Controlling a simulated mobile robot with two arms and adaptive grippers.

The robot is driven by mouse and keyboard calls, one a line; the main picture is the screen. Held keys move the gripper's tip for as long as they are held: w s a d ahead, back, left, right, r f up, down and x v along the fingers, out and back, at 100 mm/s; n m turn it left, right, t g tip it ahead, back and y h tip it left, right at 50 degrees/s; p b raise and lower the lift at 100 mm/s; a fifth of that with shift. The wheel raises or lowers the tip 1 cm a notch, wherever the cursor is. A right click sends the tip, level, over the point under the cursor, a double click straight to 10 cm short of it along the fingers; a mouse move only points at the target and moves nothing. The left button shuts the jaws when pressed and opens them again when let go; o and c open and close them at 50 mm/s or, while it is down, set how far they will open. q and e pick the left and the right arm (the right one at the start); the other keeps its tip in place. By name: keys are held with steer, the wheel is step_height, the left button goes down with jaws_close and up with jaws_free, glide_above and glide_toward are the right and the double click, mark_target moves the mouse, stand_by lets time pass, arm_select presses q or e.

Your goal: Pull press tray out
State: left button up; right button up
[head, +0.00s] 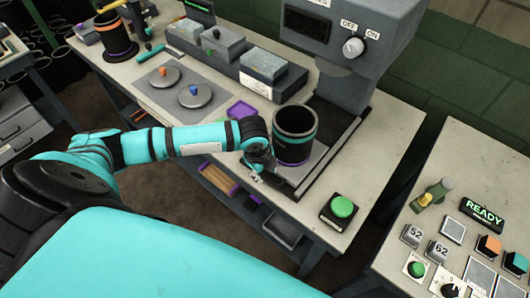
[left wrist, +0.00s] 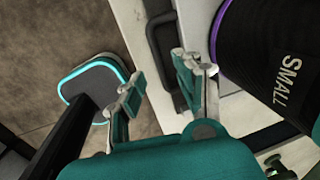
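The press tray (head: 284,182) is a flat grey plate at the front of the press (head: 345,45). A black sleeve (head: 294,135) with a teal band stands upright on it. In the left wrist view the sleeve (left wrist: 272,60) shows a purple rim and the word SMALL. My left gripper (head: 257,174) is at the tray's front left edge. In the left wrist view, my left gripper (left wrist: 158,78) is open, with a dark bar handle (left wrist: 156,45) between its fingers, closer to the right finger. Contact cannot be told. My right gripper is not in view.
A green button box (head: 341,210) stands right of the tray. A purple tray (head: 241,110) and a grey mat (head: 160,95) with two lidded discs lie left. A second table (head: 480,160) with a READY sign stands right. Open floor lies before the bench.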

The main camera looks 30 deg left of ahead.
arm_select(q)
step_height(320, 180, up, 8)
steer(key=s, duration=0.1)
steer(key=shift+s+r, duration=0.25)
stand_by(0.4)
